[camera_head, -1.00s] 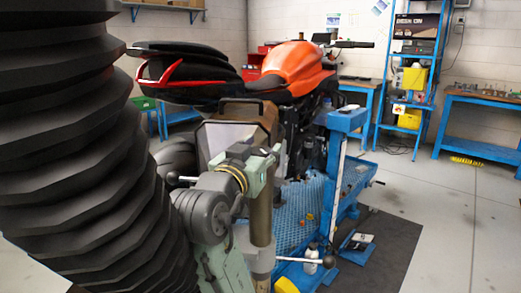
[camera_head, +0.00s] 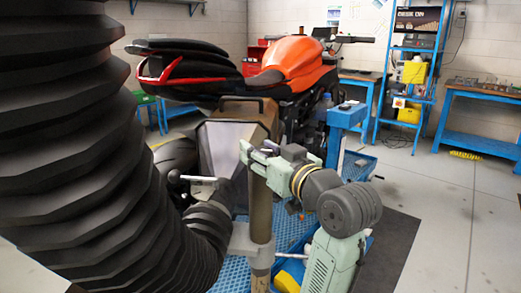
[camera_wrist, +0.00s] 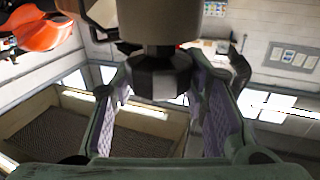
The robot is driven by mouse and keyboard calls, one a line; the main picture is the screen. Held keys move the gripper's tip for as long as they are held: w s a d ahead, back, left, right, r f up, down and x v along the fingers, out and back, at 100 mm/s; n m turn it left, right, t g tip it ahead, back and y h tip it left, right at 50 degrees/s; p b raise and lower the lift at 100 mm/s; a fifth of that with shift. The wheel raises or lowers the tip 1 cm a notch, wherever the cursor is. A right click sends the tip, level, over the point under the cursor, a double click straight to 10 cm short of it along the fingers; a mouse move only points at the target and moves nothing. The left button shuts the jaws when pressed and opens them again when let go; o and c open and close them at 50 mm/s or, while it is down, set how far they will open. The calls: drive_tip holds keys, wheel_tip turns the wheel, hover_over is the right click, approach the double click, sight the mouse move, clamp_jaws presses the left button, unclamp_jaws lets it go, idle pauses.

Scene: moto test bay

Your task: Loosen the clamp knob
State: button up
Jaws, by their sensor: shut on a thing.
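The clamp knob (camera_wrist: 158,76) is dark and many-sided, below a broad brown-grey cylinder (camera_wrist: 160,22) in the wrist view. My gripper (camera_wrist: 158,85) has its two purple-padded fingers against opposite sides of the knob, shut on it. In the head view my pale green gripper (camera_head: 252,152) is at the upper part of a brown upright post (camera_head: 261,212). My wrist and grey joint extend from it to the right. I cannot make out the knob in the head view, where my gripper covers that spot. A grey collar (camera_head: 246,242) surrounds the post lower down.
An orange and black motorcycle (camera_head: 295,66) stands behind on a blue lift (camera_head: 345,118). A ball-ended lever (camera_head: 195,178) sticks out left of the post. Blue benches (camera_head: 478,146) and a shelf (camera_head: 412,75) line the back. Grey floor is open at the right.

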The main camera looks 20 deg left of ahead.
drive_tip(key=n+g+y, duration=0.1)
drive_tip(key=n+g, duration=0.1)
drive_tip(key=g, duration=0.2)
drive_tip(key=n+g+y+b, duration=0.1)
drive_tip(key=n+g+y, duration=0.1)
drive_tip(key=n+g, duration=0.1)
drive_tip(key=shift+w+d+n+g+y, duration=0.1)
drive_tip(key=shift+w+n+g+y, duration=0.05)
drive_tip(key=shift+n+g+y, duration=0.2)
drive_tip(key=n+g, duration=0.2)
drive_tip(key=g, duration=0.2)
drive_tip(key=n+g, duration=0.3)
drive_tip(key=g, duration=0.1)
drive_tip(key=shift+r+b, duration=0.1)
drive_tip(key=shift+b, duration=0.2)
drive_tip(key=shift+n+g, duration=0.25)
drive_tip(key=shift+g, duration=0.2)
drive_tip(key=o, duration=1.2)
drive_tip(key=v, duration=1.1)
drive_tip(key=shift+d+r, duration=0.25)
drive_tip(key=shift+d, duration=0.1)
